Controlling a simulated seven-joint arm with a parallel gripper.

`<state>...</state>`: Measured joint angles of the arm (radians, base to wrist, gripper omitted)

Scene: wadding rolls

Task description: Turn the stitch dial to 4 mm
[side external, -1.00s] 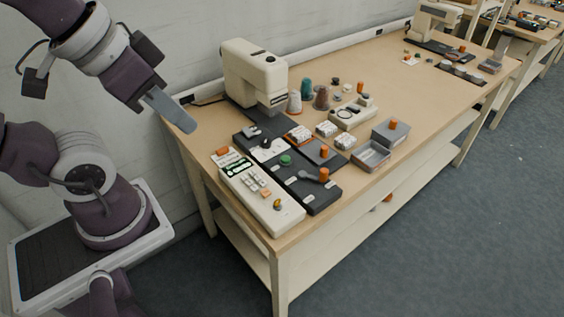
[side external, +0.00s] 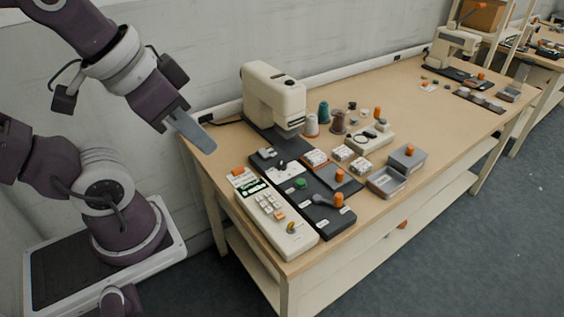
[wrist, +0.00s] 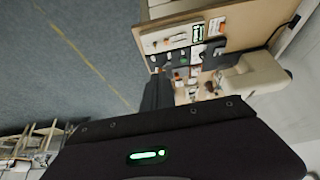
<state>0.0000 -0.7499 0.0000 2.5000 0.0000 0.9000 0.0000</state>
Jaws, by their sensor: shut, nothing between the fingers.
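The black control panel (side external: 325,217) lies near the left end of the table, beside the cream sewing machine (side external: 272,92). A black knob (side external: 281,164) sits on a white plate on this panel and looks like the stitch dial; its mark and scale are too small to read. A green knob (side external: 300,183) and an orange-tipped lever (side external: 338,200) are on the same panel. My gripper (side external: 208,145) is shut and empty, pointing down, left of the sewing machine and well apart from the panel. In the wrist view a dark finger (wrist: 156,93) shows.
A cream keypad unit (side external: 290,244) lies along the panel's left side. Thread spools (side external: 324,112), small white boxes, a cream device (side external: 370,140) and grey bins (side external: 387,183) stand to the right. The wall runs behind the table. Bare tabletop lies beyond the bins.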

